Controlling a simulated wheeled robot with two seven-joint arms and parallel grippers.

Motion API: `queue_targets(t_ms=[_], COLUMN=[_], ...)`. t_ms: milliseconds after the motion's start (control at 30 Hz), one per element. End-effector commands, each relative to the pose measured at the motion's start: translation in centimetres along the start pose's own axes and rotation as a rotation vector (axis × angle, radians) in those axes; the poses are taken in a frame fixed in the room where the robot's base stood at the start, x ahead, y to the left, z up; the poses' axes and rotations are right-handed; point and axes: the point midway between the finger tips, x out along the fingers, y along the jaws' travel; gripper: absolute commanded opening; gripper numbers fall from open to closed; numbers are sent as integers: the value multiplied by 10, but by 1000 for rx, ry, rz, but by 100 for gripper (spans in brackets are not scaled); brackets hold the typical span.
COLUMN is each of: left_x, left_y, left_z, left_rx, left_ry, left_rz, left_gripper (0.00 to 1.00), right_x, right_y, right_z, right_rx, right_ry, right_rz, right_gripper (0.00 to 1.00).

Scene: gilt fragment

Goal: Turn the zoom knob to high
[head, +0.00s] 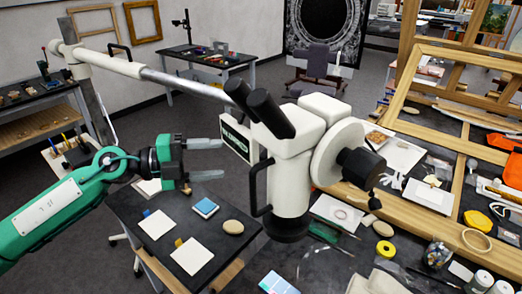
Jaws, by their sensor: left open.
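A white stereo microscope (291,180) with black eyepieces hangs from a long boom in the middle of the head view. A large black knob (361,168) sticks out from a white round disc (336,150) on its right side. I cannot tell for sure that this is the zoom knob, and I see no readable marks on it. My left gripper (221,160) is open and empty, to the left of the microscope, its fingers pointing at the microscope's left side. It appears apart from the microscope, on the side away from the black knob. My right gripper is not in view.
The white boom (185,80) runs back to a post at the left. A black handle (258,188) juts from the microscope's left side. A dark table (140,215) with cards lies below my gripper. A cluttered bench with wooden frames (440,205) fills the right.

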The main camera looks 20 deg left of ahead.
Motion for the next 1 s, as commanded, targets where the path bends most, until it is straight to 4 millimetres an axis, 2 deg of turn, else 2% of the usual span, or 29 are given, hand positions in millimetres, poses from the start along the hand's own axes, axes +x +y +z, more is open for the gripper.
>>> queue_targets(t_ms=[33, 333, 600, 800, 1000], left_x=[6, 49, 89, 105, 110], left_y=[-6, -7, -5, -2, 0], left_z=[0, -1, 0, 0, 0], left_rx=[-2, -2, -3, -1, 0], left_ry=[0, 2, 1, 0, -1], left_rz=[-4, -5, -3, -3, -1], left_gripper=[57, 57, 57, 57, 57], right_x=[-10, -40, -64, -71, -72], right_y=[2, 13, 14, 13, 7], right_z=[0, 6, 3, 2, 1], right_rx=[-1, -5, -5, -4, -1], right_ry=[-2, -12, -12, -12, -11], right_rz=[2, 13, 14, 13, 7], right_gripper=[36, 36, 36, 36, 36])
